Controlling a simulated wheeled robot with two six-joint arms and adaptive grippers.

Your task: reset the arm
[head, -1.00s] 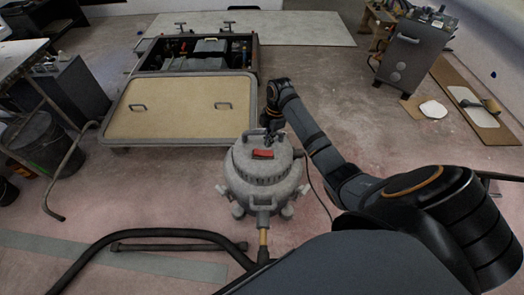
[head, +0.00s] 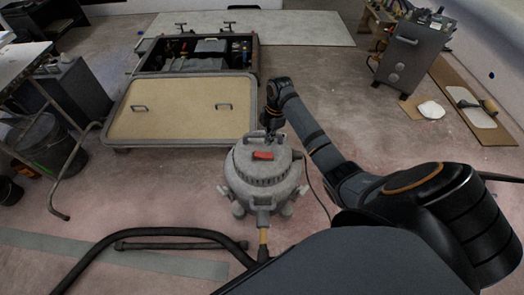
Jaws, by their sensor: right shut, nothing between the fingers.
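My right arm reaches in from the lower right of the head view. Its gripper (head: 272,136) is small and dark, pointing down at the top of the grey shop vacuum (head: 262,172), near its handle and red switch (head: 263,156). The gripper is shut with nothing held; whether it touches the vacuum I cannot tell. My left gripper does not show.
A tan hatch panel (head: 180,110) with two handles lies behind and left of the vacuum, before an open equipment bay (head: 200,54). A black hose (head: 130,233) lies in front. A grey cabinet (head: 407,55) stands at the back right.

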